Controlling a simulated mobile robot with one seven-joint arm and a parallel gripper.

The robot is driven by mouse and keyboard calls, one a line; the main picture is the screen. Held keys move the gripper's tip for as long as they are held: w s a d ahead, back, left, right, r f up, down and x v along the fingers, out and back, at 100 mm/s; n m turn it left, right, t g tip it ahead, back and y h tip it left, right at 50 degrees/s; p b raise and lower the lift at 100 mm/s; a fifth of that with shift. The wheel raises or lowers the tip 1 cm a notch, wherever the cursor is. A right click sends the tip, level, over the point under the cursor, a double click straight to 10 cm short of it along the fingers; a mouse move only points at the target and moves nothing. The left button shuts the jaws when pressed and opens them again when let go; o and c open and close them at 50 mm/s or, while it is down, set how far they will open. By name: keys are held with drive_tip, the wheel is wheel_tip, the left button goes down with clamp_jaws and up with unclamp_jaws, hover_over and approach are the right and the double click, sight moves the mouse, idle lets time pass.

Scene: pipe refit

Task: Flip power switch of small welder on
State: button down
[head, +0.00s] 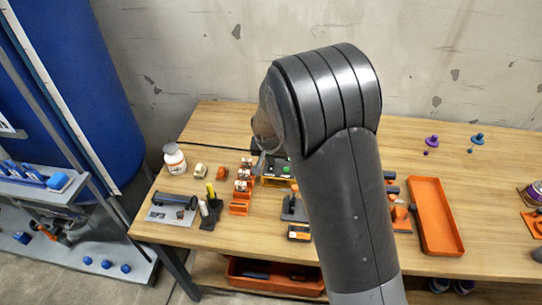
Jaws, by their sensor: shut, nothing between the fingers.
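A small dark box with yellow edges and a green top (279,169) stands near the middle of the wooden table, partly hidden by my arm. It may be the small welder, but its power switch is too small to make out. My gripper (262,158) is shut and empty, pointing down at the left end of this box. It is small and partly hidden behind my wrist, so I cannot tell whether it touches the box.
An orange rack (241,190) stands just left of the box. A white bottle (174,159) and a grey plate with a dark cylinder (172,208) are further left. An orange tray (436,215) lies right of my arm.

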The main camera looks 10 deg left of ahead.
drive_tip(key=shift+w+f+g, duration=0.1)
drive_tip(key=shift+f+g, duration=0.15)
drive_tip(key=shift+g, duration=0.05)
idle(0.4)
drive_tip(key=shift+s, duration=0.9)
drive_tip(key=shift+r, duration=0.15)
drive_tip(key=v, duration=1.3)
drive_tip(key=shift+r, duration=0.35)
